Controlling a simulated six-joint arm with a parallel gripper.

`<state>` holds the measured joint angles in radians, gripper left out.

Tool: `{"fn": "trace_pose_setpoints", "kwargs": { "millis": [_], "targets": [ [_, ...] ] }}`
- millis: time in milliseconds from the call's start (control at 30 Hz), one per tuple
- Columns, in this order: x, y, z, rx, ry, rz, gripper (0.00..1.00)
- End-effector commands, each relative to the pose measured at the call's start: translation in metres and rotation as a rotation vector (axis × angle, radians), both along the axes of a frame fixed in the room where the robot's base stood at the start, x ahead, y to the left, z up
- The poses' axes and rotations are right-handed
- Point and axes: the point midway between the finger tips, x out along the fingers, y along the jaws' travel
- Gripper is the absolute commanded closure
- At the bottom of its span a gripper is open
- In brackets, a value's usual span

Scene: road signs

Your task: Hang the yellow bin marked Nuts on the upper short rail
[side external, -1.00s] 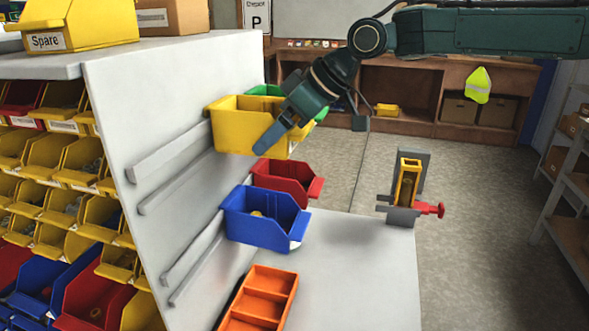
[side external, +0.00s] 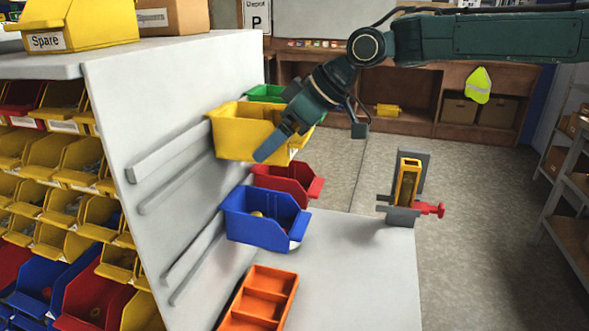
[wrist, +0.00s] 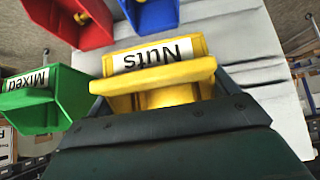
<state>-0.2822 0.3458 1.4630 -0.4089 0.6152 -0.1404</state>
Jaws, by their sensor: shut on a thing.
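The yellow bin (side external: 233,138) is held in the air in front of the grey panel, its back close to the upper short rail (side external: 165,155). I cannot tell whether the bin touches the rail. In the wrist view its label "Nuts" (wrist: 152,55) reads upside down, above the yellow front lip.
A green bin marked Mixed (wrist: 42,98) is just behind the yellow one. A red bin (side external: 288,180) and a blue bin (side external: 262,222) are below it. An orange tray (side external: 262,297) lies on the table (side external: 355,285). The rail's near part is bare.

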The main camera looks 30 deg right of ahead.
Motion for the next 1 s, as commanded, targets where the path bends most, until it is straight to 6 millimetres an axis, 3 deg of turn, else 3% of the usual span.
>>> {"fn": "trace_pose_setpoints", "kwargs": {
  "millis": [167, 200, 233, 667, 1000],
  "targets": [
    [0.000, 0.000, 0.001, 0.001, -0.001, 0.000, 0.38],
    [0.000, 0.000, 0.001, 0.001, -0.001, 0.000, 0.06],
    [0.000, 0.000, 0.001, 0.001, -0.001, 0.000, 0.00],
    [-0.003, -0.003, 0.005, 0.001, -0.002, -0.001, 0.00],
    [-0.022, -0.023, 0.036, 0.002, -0.004, -0.003, 0.00]
  ]
}}
